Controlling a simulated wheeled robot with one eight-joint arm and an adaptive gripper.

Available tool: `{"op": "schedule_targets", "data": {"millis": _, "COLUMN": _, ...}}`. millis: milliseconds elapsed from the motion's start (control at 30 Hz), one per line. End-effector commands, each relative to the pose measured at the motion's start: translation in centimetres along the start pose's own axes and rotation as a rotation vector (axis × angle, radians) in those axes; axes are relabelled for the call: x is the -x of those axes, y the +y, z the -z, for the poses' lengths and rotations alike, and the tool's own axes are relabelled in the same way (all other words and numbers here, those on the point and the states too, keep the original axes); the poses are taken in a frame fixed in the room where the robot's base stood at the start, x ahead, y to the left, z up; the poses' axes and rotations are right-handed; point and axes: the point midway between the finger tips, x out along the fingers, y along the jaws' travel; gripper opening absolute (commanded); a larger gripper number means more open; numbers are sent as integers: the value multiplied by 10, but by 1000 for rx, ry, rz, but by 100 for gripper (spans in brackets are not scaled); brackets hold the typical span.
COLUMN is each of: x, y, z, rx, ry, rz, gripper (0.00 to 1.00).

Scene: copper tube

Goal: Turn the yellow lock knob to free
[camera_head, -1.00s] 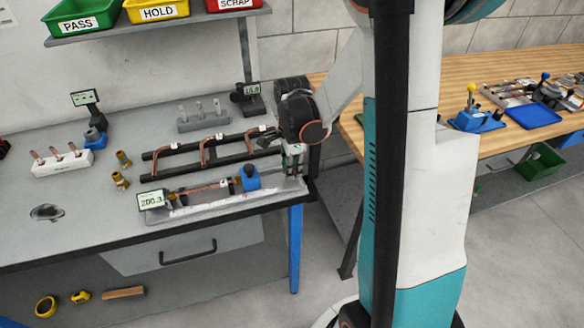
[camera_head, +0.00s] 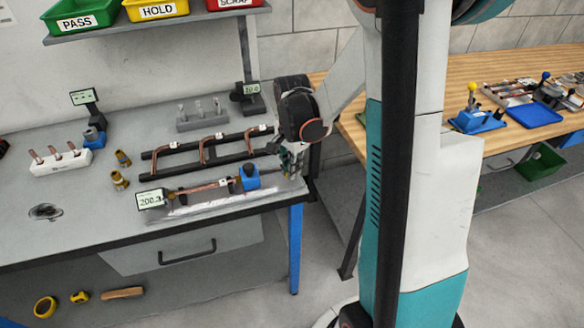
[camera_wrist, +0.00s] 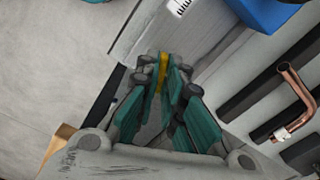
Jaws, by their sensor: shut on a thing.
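The yellow lock knob (camera_wrist: 163,72) shows as a narrow yellow strip between my fingertips in the wrist view. My gripper (camera_wrist: 165,82) is shut on it, with a teal finger on either side. In the head view my gripper (camera_head: 291,168) points down at the right end of the grey measuring fixture (camera_head: 215,205), and I cannot make out the knob there. The fixture carries a blue block (camera_head: 249,177), a copper tube (camera_head: 208,188) and a white display (camera_head: 150,199) that seems to read 200.3. The blue block also shows in the wrist view (camera_wrist: 262,14).
A black rack (camera_head: 190,166) with bent copper tubes lies just behind the fixture. Brass fittings (camera_head: 120,180) and a white holder (camera_head: 60,163) stand to the left. The bench's front and right edges lie close to the fixture.

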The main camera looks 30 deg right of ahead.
Motion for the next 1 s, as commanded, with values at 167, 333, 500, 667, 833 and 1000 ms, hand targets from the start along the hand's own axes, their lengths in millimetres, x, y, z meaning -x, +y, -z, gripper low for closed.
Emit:
{"op": "schedule_targets", "data": {"millis": 167, "x": 0, "y": 0, "z": 0, "rx": 166, "ry": 0, "rz": 0, "gripper": 0}}
{"op": "schedule_targets", "data": {"millis": 333, "x": 0, "y": 0, "z": 0, "rx": 327, "ry": 0, "rz": 0, "gripper": 0}}
{"op": "schedule_targets", "data": {"millis": 500, "x": 0, "y": -1, "z": 0, "rx": 489, "ry": 0, "rz": 0, "gripper": 0}}
{"op": "schedule_targets", "data": {"millis": 667, "x": 0, "y": -1, "z": 0, "rx": 640, "ry": 0, "rz": 1, "gripper": 0}}
{"op": "schedule_targets", "data": {"millis": 833, "x": 0, "y": -1, "z": 0, "rx": 797, "ry": 0, "rz": 1, "gripper": 0}}
{"op": "schedule_targets", "data": {"millis": 1000, "x": 0, "y": -1, "z": 0, "rx": 935, "ry": 0, "rz": 1, "gripper": 0}}
